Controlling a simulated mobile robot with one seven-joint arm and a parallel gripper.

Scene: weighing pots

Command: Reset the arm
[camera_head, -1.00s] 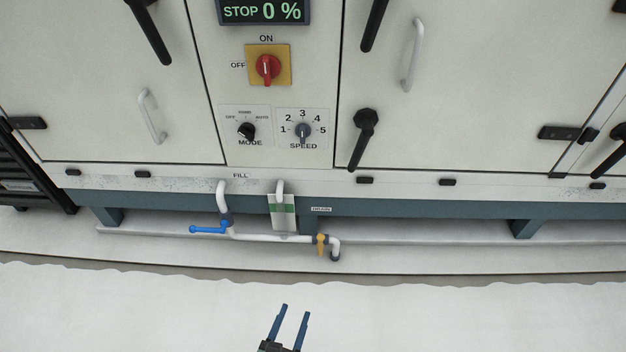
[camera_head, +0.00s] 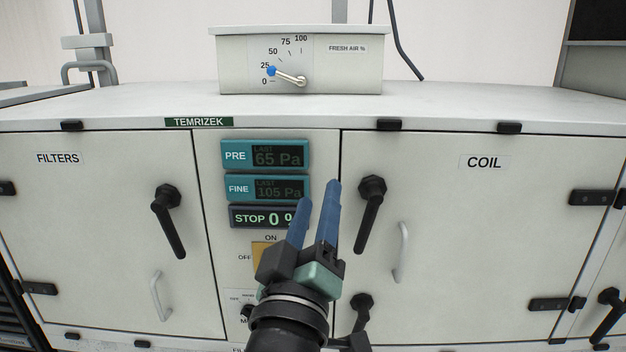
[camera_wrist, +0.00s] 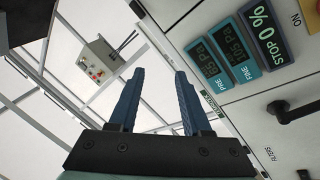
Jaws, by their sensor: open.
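My gripper (camera_head: 318,213) is raised in front of the cabinet's middle panel in the head view, its two blue fingers apart and pointing up. Nothing is between them. In the wrist view the fingers (camera_wrist: 158,95) are also spread and empty. My gripper and arm hide part of the STOP 0 % display (camera_head: 262,217) and most of the yellow ON/OFF switch plate (camera_head: 262,251). The mode knob is partly hidden, and the speed knob cannot be seen.
The COIL door handle (camera_head: 370,212) juts out close to the right of my gripper. The FILTERS door handle (camera_head: 166,210) is to the left. A fresh air box (camera_head: 345,72) with a blue-tipped lever (camera_head: 287,76) sits on the cabinet top. A grey control box (camera_wrist: 101,62) shows beyond the fingers.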

